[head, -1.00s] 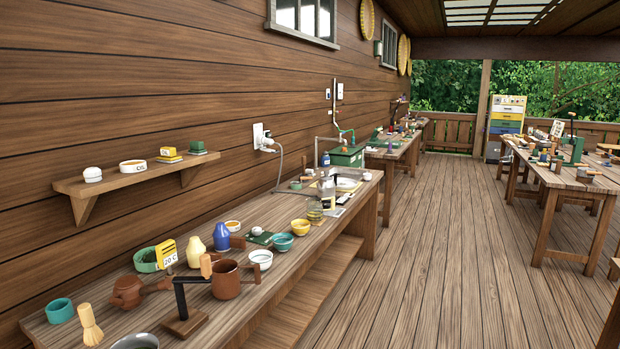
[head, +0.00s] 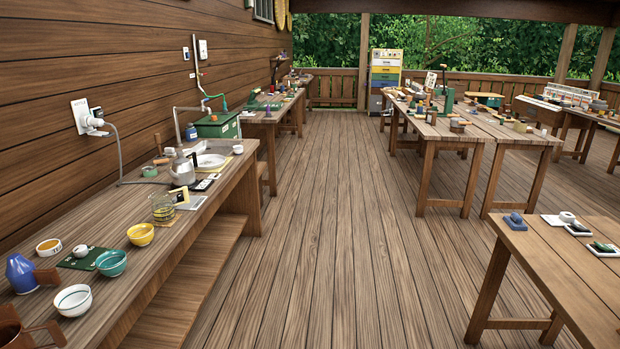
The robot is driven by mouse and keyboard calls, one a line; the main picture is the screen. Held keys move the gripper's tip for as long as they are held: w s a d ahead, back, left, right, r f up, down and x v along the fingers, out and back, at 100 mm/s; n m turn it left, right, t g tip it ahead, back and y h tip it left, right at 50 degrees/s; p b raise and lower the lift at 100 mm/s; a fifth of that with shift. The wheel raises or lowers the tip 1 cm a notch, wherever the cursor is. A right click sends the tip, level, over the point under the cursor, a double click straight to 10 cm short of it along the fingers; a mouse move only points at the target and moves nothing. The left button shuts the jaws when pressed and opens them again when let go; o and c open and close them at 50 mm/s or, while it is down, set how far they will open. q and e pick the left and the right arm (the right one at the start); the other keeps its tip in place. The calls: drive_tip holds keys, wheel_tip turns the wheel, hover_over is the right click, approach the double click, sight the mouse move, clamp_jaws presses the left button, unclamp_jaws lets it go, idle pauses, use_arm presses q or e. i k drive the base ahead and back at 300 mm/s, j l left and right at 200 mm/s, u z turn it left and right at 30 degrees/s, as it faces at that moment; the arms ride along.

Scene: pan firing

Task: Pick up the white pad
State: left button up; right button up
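I cannot tell for sure which thing is the white pad. On the near right table, a white flat square (head: 552,220) lies with a small white roll on it and a dark green piece beside the roll. Another white flat square (head: 596,252) lies closer on the same table with a dark green item on it. Both are small in the head view. Neither of my grippers is in view.
The near right table (head: 560,262) also bears a blue block (head: 515,221). A long bench (head: 150,262) with bowls (head: 73,300) and a kettle (head: 181,171) runs along the left wall. The plank floor (head: 330,240) between them is clear.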

sight(169, 151)
drive_tip(key=i+z, duration=0.25)
drive_tip(key=i, duration=1.65)
drive_tip(key=i+u, duration=0.1)
drive_tip(key=i, duration=0.35)
drive_tip(key=i+l+u, duration=0.15)
drive_tip(key=i, duration=0.35)
drive_tip(key=i+u, duration=0.1)
drive_tip(key=i, duration=0.35)
drive_tip(key=i+l+u, duration=0.15)
drive_tip(key=i, duration=0.3)
drive_tip(key=l, duration=0.1)
